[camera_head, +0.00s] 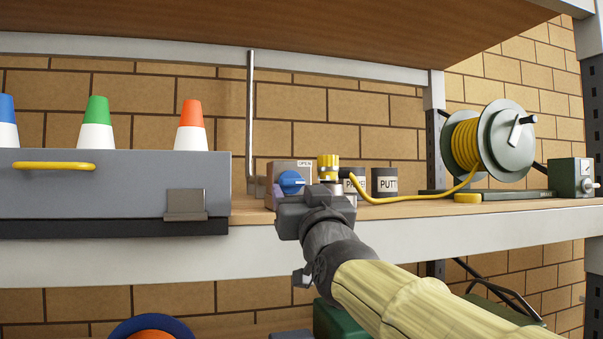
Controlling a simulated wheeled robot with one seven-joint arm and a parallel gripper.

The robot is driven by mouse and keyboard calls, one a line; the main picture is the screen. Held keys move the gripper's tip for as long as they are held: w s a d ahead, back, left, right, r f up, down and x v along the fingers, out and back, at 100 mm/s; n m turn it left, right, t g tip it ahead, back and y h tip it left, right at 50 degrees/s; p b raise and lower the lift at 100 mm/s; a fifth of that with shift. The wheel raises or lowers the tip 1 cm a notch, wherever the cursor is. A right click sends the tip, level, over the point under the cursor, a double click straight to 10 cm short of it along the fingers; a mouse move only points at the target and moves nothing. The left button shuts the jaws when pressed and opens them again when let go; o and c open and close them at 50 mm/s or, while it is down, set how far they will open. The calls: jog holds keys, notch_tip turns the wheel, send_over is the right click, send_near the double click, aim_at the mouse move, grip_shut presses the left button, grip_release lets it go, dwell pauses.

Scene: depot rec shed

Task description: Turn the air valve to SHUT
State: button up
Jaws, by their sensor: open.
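The air valve is a small box (277,174) on the shelf, with a blue knob (291,182) on its front and an OPEN label above the knob. The word SHUT is not visible. My gripper (303,203) is directly in front of the valve's lower part and covers some of it. It is open, though its fingers are hard to make out. The knob shows just above it. I cannot tell whether the gripper touches the knob.
A yellow fitting (328,164) stands right of the valve; its hose (405,196) runs to a reel (507,140). Behind are labelled cans (385,182). A grey bin (90,180) with cones (97,123) is left. A metal pipe (250,115) rises behind. The upper shelf (300,28) hangs overhead.

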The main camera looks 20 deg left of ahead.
aim_at(294, 183)
jog(key=p+x, duration=0.1)
jog(key=x, duration=0.3)
jog(key=shift+w+a+r+p, duration=0.1)
jog(key=shift+w+a+p, duration=0.15)
jog(key=shift+p, duration=0.15)
jog(key=shift+c, duration=0.2)
jog(key=c, duration=0.9)
